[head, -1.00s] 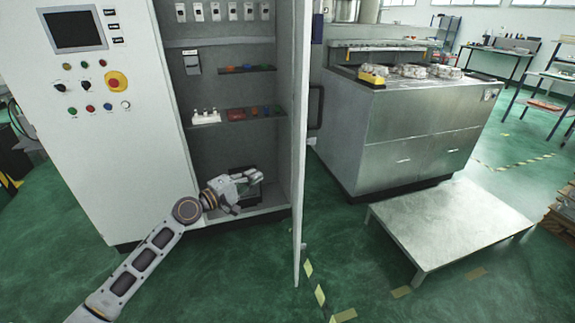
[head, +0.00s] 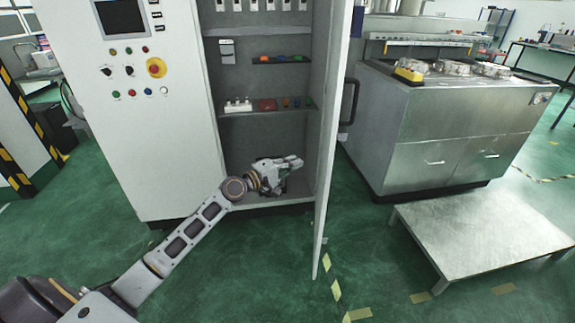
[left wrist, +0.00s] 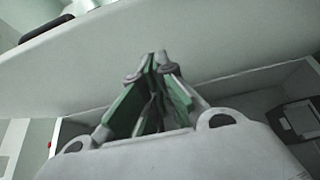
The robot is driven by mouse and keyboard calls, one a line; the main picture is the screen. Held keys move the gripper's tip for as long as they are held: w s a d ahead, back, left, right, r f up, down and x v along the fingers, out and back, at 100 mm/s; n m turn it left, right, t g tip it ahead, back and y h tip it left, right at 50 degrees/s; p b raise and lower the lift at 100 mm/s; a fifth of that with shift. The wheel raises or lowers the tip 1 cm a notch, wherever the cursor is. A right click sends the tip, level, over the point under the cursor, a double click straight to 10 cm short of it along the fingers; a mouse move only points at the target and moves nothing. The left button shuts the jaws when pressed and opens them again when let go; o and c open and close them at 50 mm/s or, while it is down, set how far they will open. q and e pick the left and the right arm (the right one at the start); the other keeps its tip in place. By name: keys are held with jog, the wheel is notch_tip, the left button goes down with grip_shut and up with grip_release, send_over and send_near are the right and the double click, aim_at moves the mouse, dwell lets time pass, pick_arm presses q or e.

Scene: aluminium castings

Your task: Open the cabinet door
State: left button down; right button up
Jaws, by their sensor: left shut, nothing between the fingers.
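The grey cabinet (head: 170,178) stands with its door (head: 334,130) swung out on the right side, seen nearly edge-on, so the interior shows. A dark handle (head: 350,102) is on the door's outer side. My left gripper (head: 297,161) is shut and empty, low in front of the cabinet opening and left of the door's inner face. In the left wrist view, the closed fingertips (left wrist: 153,58) point at a large pale panel, which appears to be the door (left wrist: 220,45). I cannot tell whether they touch it. My right gripper is not in view.
Cabinet shelves (head: 265,110) hold small coloured parts. A metal workstation (head: 440,130) with castings stands right of the door, and a low metal platform (head: 480,235) lies in front of it. Green floor is clear before the cabinet.

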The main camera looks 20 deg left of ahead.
pick_arm(q)
jog(key=w+d+p, duration=0.2)
jog(key=w+d, duration=0.3)
jog(key=d, duration=0.1)
jog(key=shift+w, duration=0.4)
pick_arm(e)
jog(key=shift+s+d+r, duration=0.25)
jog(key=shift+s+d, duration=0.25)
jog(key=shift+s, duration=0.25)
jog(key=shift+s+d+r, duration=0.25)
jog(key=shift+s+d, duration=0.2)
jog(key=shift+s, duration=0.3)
pick_arm(q)
jog(key=shift+d, duration=0.15)
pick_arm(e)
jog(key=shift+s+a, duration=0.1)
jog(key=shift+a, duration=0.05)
pick_arm(q)
jog(key=shift+d, duration=0.1)
